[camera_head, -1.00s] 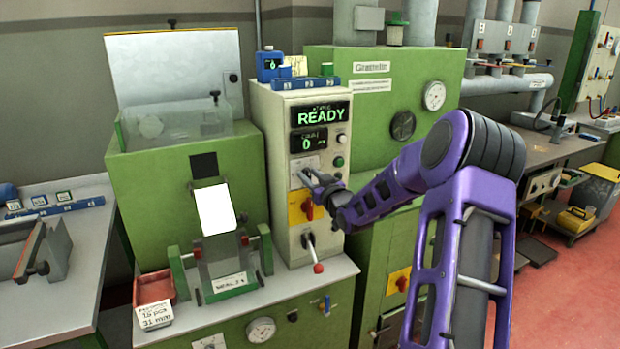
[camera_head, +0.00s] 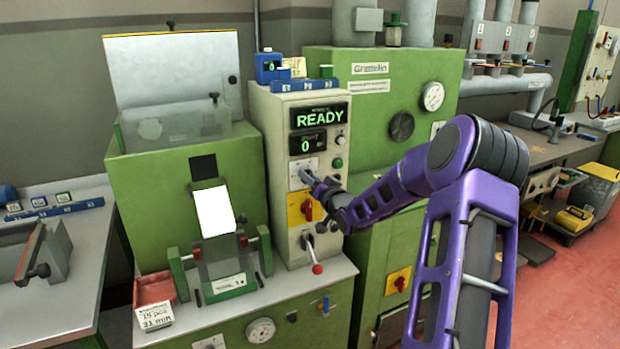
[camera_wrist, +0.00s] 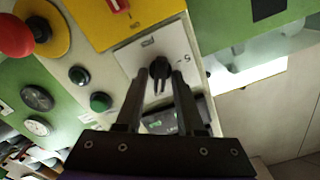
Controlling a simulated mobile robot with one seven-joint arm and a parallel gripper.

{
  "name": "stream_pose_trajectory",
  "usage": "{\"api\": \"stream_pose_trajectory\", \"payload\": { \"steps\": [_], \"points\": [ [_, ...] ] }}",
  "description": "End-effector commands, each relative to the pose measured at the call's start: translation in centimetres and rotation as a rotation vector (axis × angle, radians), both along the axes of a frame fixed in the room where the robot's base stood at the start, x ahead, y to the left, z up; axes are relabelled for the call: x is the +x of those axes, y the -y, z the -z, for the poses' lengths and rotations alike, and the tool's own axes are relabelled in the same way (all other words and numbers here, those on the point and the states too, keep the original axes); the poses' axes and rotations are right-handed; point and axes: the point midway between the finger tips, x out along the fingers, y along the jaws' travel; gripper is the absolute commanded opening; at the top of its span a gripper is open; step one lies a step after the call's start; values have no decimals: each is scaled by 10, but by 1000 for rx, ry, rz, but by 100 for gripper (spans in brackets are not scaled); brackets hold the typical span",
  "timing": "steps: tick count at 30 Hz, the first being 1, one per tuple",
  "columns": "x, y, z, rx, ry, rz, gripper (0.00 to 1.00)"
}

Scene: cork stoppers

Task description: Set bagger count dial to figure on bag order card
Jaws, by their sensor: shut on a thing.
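The bagger's grey control panel (camera_head: 273,150) carries a lit READY display (camera_head: 320,116) and below it a count display (camera_head: 307,142) reading 0. My gripper (camera_head: 306,175) is at the white dial plate (camera_head: 294,165) under the displays. In the wrist view my gripper (camera_wrist: 157,88) is shut on the black dial knob (camera_wrist: 159,68), which sits on its white plate (camera_wrist: 178,44). The bag order card (camera_head: 155,315) stands at the lower left by a red tray; its upper line seems to read 15 pcs, its lower line 31 or 33 mm.
A red rotary switch (camera_head: 311,209) on a yellow plate is just below my gripper. A red-tipped lever (camera_head: 317,268) juts out lower down. Green buttons (camera_wrist: 100,102) sit beside the dial. A red tray (camera_head: 153,289) stands at the left.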

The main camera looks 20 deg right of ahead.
Motion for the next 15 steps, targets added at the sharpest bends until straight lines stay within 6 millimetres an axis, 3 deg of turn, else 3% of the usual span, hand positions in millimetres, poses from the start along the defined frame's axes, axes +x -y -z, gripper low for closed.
{"api": "stream_pose_trajectory", "payload": {
  "steps": [12,13,15],
  "points": [
    [0,0,1,6,-1,0,0],
    [0,0,1,6,-1,0,41],
    [0,0,1,6,-1,0,48]
  ]
}}
